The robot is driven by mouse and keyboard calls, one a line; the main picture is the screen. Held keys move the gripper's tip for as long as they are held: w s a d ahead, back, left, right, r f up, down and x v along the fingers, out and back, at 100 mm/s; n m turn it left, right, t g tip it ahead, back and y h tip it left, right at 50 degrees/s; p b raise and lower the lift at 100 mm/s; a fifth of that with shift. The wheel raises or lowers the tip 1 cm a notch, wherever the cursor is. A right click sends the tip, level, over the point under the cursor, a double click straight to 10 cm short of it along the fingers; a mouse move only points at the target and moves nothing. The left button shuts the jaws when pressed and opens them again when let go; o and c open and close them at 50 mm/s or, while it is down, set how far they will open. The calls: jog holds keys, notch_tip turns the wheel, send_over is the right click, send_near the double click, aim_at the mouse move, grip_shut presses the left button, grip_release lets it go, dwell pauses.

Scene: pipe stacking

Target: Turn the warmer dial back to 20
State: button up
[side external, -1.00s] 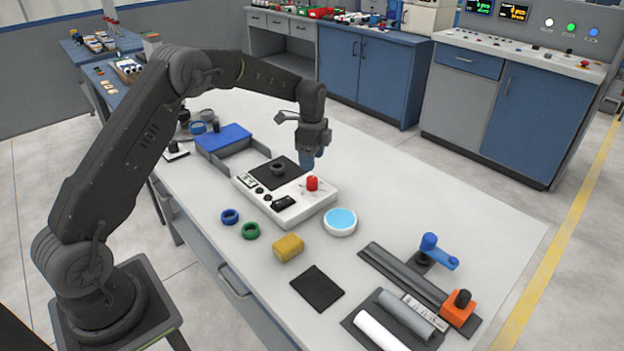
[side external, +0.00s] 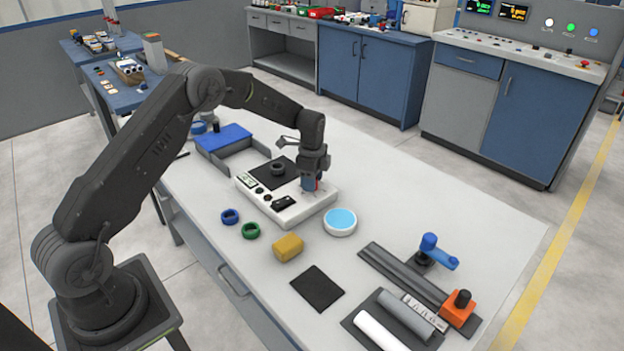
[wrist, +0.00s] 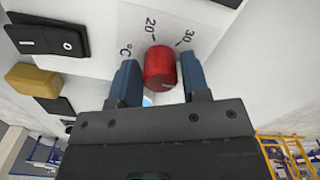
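The warmer (side external: 290,212) is a white box on the table with a black plate on top. Its red dial (wrist: 160,69) sits between the two blue fingers of my gripper (wrist: 159,80) in the wrist view. The marks "20" and "30" and a "°C" sign show on the panel around the dial. A narrow gap seems to show on each side of the dial, so the fingers are around it and apart from it. In the side view my gripper (side external: 311,186) points down at the dial and mostly hides it. The dial's pointer is not clear.
A black rocker switch (wrist: 45,38) is beside the dial on the panel. A dark ring (side external: 277,169) sits on the warmer's plate. A round blue-topped dish (side external: 340,222), a yellow block (side external: 288,247), a blue ring (side external: 230,216) and a green ring (side external: 250,230) lie near the warmer.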

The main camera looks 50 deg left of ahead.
jog(key=c, duration=0.6)
jog(key=shift+n, duration=0.3)
jog(key=n, duration=2.3)
jog(key=shift+n, duration=0.3)
